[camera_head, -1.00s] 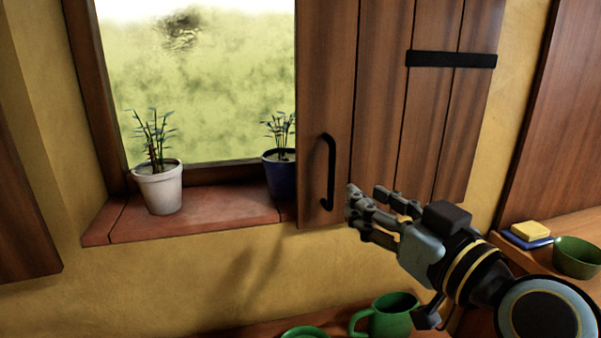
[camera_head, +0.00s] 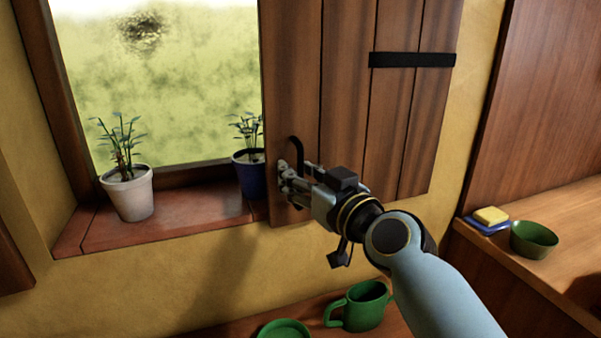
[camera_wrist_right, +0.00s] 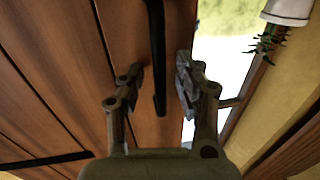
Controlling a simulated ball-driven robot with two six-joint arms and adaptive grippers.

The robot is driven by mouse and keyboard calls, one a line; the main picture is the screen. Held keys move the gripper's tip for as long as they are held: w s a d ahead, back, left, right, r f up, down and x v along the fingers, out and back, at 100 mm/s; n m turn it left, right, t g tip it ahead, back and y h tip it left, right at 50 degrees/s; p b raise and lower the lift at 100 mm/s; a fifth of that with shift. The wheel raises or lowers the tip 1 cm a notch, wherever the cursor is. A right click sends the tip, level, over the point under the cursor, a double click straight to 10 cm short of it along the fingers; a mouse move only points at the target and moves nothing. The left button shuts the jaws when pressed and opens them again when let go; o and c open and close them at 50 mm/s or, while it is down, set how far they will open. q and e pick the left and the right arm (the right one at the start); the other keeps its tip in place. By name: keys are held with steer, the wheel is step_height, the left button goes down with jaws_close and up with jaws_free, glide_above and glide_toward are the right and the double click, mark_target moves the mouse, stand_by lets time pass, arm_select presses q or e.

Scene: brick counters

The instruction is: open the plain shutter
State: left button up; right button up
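The wooden shutter (camera_head: 345,90) with a black strap stands at the right side of the window and partly covers it. Its black bar handle (camera_head: 296,150) is near the free left edge; its lower part is hidden behind my right gripper. My right gripper (camera_head: 289,182) is at the handle. In the right wrist view, the two fingers (camera_wrist_right: 160,75) are apart, with the handle (camera_wrist_right: 157,50) between them, and a gap shows on both sides. My left gripper is not in view.
A white pot (camera_head: 128,193) and a blue pot (camera_head: 249,174) with plants stand on the brick sill (camera_head: 170,219), the blue one close to the shutter's edge. Below are a green mug (camera_head: 362,306) and a green dish (camera_head: 284,331). A green bowl (camera_head: 534,239) and a yellow sponge (camera_head: 491,215) sit on the right counter.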

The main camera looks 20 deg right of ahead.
jaws_close()
stand_by(0.5)
